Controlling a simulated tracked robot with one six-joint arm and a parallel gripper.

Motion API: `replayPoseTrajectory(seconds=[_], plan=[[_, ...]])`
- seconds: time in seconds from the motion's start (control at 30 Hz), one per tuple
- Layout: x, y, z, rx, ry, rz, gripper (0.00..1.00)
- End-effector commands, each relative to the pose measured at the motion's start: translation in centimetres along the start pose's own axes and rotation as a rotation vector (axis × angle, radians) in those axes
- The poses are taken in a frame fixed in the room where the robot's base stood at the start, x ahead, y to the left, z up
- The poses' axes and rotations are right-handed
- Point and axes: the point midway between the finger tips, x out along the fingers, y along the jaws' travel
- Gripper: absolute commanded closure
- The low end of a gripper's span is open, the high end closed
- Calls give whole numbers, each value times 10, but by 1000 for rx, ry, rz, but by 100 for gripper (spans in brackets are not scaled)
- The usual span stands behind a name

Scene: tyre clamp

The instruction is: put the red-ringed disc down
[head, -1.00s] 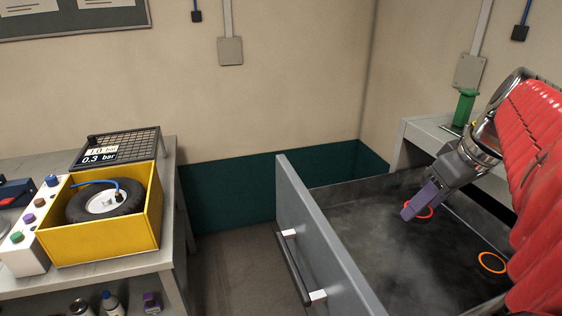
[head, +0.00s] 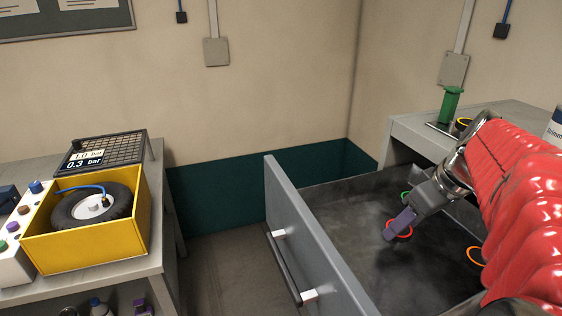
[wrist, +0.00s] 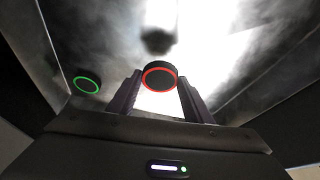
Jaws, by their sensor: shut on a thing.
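The red-ringed disc (head: 404,234) is dark with a red rim. In the head view it is at my gripper's tips, over the open grey drawer (head: 335,253). My gripper (head: 393,230) points down into the drawer, with its purple fingers shut on the disc. In the wrist view the disc (wrist: 160,72) sits between the two fingertips of my gripper (wrist: 160,86). A dark blurred shape lies beyond it on the shiny drawer floor. I cannot tell how far the disc is above that floor.
A green-ringed disc (wrist: 87,85) lies in the drawer, left of the gripper in the wrist view. An orange-ringed disc (head: 474,257) lies to the right in the head view, partly behind my arm. The yellow box (head: 128,237) with a tyre stands left.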

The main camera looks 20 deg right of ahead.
Motion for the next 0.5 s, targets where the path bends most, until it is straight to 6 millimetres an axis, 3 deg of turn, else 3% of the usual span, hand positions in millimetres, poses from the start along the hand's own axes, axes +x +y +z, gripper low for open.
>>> replayPoseTrajectory(seconds=[0.27, 0.5], plan=[[3, 0, 1, 0, 0, -1, 76], [29, -1, 12, 0, -1, -3, 76]])
